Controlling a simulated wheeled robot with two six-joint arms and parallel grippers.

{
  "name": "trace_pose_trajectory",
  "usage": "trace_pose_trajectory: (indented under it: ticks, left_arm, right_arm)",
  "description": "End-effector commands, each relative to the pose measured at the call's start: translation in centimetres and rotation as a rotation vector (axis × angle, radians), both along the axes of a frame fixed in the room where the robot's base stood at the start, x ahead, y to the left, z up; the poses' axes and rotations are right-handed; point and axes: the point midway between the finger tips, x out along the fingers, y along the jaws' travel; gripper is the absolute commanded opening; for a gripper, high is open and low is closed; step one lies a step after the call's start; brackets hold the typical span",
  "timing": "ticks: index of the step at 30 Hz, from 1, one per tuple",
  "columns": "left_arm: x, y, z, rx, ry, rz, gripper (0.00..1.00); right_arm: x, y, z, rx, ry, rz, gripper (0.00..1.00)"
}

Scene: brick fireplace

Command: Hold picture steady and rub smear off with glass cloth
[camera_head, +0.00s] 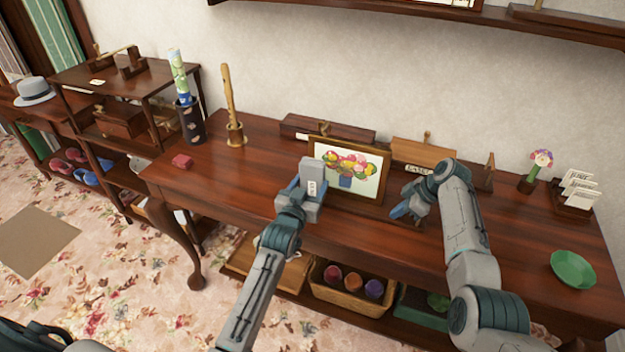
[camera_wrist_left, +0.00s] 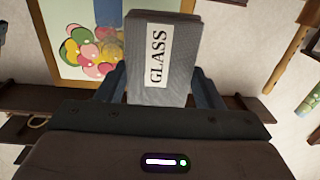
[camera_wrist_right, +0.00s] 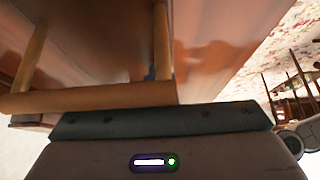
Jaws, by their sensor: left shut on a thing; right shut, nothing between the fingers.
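My left gripper (camera_head: 308,188) is shut on the grey glass cloth (camera_wrist_left: 160,60), a block labelled "GLASS". The cloth (camera_head: 311,176) is in front of the picture's lower left and covers part of it. My right gripper (camera_head: 400,212) is shut and empty just right of the picture's lower right corner; I cannot tell whether it touches the frame. I cannot make out a smear.
A wooden box (camera_head: 420,155) with a label stands behind my right gripper. A brown holder (camera_head: 234,134) and a dark vase (camera_head: 190,122) are at left. A green dish (camera_head: 572,269) sits at right. The table front is mostly clear.

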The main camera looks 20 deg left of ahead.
Motion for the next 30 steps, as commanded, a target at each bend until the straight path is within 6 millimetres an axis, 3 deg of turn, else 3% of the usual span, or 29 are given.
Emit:
trace_pose_trajectory:
  ticks: [13,24,30]
  left_arm:
    - [-0.6,0.0,0.0,0.0,-0.001,0.0,0.43]
    - [-3.3,0.0,0.0,0.0,0.0,0.0,0.43]
    - [-3.4,0.0,0.0,0.0,-0.001,0.0,0.43]
  right_arm:
    - [-0.2,-0.1,-0.3,-0.003,0.005,0.0,0.0]
    - [-0.1,-0.1,-0.3,-0.003,0.005,0.0,0.0]
    - [-0.1,-0.1,-0.3,-0.003,0.005,0.0,0.0]
